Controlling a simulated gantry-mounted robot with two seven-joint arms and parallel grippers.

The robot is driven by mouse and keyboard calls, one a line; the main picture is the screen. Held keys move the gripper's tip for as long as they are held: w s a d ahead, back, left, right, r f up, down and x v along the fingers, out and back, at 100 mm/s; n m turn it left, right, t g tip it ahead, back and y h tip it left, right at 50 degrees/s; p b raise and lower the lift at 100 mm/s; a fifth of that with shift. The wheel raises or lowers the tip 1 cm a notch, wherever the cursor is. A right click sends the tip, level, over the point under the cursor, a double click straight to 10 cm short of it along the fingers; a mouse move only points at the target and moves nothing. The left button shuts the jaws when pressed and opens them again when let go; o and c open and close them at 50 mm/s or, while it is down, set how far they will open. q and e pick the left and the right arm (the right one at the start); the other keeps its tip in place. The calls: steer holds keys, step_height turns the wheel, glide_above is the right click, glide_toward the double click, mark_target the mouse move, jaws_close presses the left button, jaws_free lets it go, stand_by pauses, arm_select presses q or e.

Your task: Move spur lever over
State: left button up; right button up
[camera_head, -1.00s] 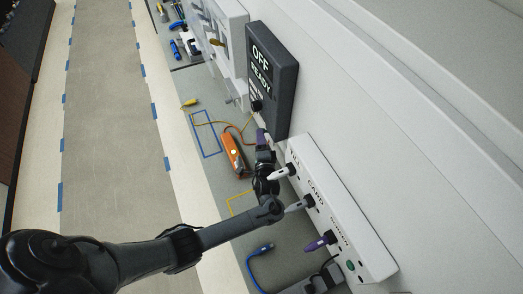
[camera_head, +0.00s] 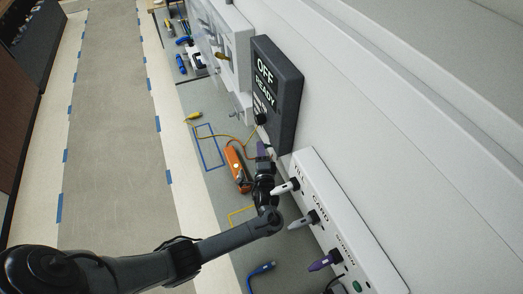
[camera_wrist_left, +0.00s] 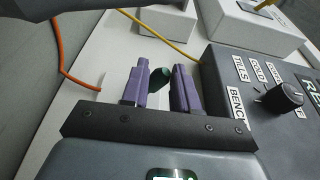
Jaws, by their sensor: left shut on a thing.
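My left gripper (camera_head: 262,152) reaches in beside the lower end of the dark control panel (camera_head: 278,92), which reads OFF and READY. In the left wrist view its two purple fingers (camera_wrist_left: 160,86) are shut on a small dark green piece (camera_wrist_left: 161,77). This looks like the grip of the spur lever. The fingers hide most of it, and I cannot tell its angle. A white housing (camera_wrist_left: 168,22) lies beyond the fingers. The panel's black selector knob (camera_wrist_left: 282,97) stands to the right, with BENCH and other labels around it. My right gripper is not in view.
A white socket strip (camera_head: 345,215) with several plugs lies close to my left wrist. An orange device (camera_head: 237,169) lies on the grey counter to the left, with a yellow cable nearby. A blue plug (camera_head: 262,268) lies at the front. White boxes (camera_head: 231,40) stand farther back.

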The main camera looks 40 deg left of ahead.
arm_select(q)
steer(key=shift+d+f, duration=0.1)
steer(key=shift+f, duration=0.1)
steer(key=shift+f+b, duration=0.45)
steer(key=shift+f, duration=0.25)
steer(key=shift+c, duration=0.5)
steer(key=shift+s+f, duration=0.1)
steer(key=shift+f, duration=0.1)
steer(key=shift+o, duration=0.4)
steer(key=shift+f+b, duration=0.65)
steer(key=shift+f, duration=0.05)
steer(key=shift+o, duration=0.3)
steer(key=shift+w+d+f+b, duration=0.1)
steer(key=shift+w+f+b, duration=0.05)
steer(key=shift+f+b, duration=0.3)
steer(key=shift+w+d+f+b, duration=0.1)
steer(key=shift+w+f+b, duration=0.05)
steer(key=shift+f+b, duration=0.25)
